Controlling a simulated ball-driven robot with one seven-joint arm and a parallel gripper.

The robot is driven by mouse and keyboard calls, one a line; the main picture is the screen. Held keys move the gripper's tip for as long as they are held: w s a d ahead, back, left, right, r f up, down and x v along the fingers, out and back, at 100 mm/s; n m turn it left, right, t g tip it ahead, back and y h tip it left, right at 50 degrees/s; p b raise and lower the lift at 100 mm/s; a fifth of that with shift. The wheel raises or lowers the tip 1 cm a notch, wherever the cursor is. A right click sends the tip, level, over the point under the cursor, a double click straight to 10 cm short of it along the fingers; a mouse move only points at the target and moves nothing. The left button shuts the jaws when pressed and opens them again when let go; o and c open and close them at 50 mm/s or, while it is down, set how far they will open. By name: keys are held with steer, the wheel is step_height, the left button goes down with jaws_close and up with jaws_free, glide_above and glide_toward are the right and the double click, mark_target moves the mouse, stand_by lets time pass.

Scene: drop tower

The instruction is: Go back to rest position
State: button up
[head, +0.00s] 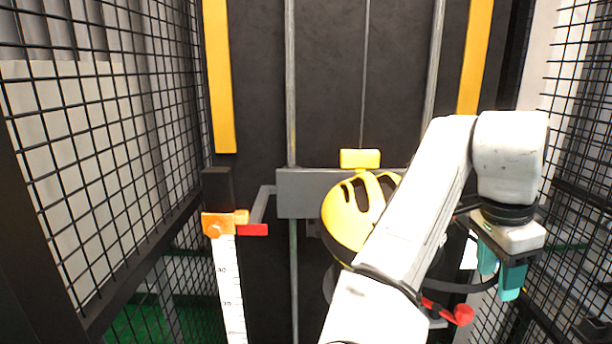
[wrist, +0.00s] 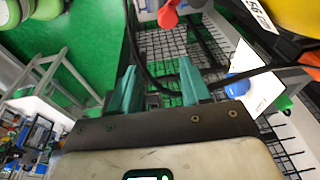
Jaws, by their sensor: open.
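My gripper (head: 500,272) hangs at the right of the head view, its teal fingers pointing down. In the wrist view my gripper (wrist: 158,78) shows two teal fingers spread apart with nothing between them. A yellow helmet (head: 345,222) sits on the drop tower carriage (head: 297,194), left of my gripper and partly hidden by my arm. The helmet's edge also shows at the top right of the wrist view (wrist: 298,14). A red knob (head: 462,314) is low and left of the gripper, apart from it.
Black mesh fences stand at the left (head: 85,130) and right (head: 585,130). A white height scale (head: 229,285) with an orange clamp (head: 218,224) stands left of the carriage. A dark cable (wrist: 137,50) crosses behind the fingers in the wrist view. Green floor (wrist: 90,30) lies below.

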steer(key=s+d+f+n+h, duration=0.1)
steer(key=s+d+f+n, duration=0.25)
steer(key=f, duration=0.35)
steer(key=s+d+f+n+t+h, duration=0.1)
steer(key=s+d+f+n, duration=0.2)
steer(key=f, duration=0.4)
steer(key=s+d+f+n+h, duration=0.1)
steer(key=s+d+f, duration=0.35)
steer(key=f, duration=0.25)
steer(key=s+a+f+n+y, duration=0.2)
steer(key=s+a+f+n, duration=0.2)
steer(key=s, duration=0.7)
steer(key=s+a+f+n+y, duration=0.3)
steer(key=s+a+f+n, duration=0.2)
steer(key=s+a+f, duration=0.3)
step_height(320, 180, down, 4)
steer(key=s, duration=0.2)
steer(key=shift+s+a+f+g, duration=0.25)
steer(key=shift+s+a+g, duration=0.1)
steer(key=shift+g, duration=0.05)
steer(key=shift+s+n, duration=0.1)
steer(key=shift+n, duration=0.15)
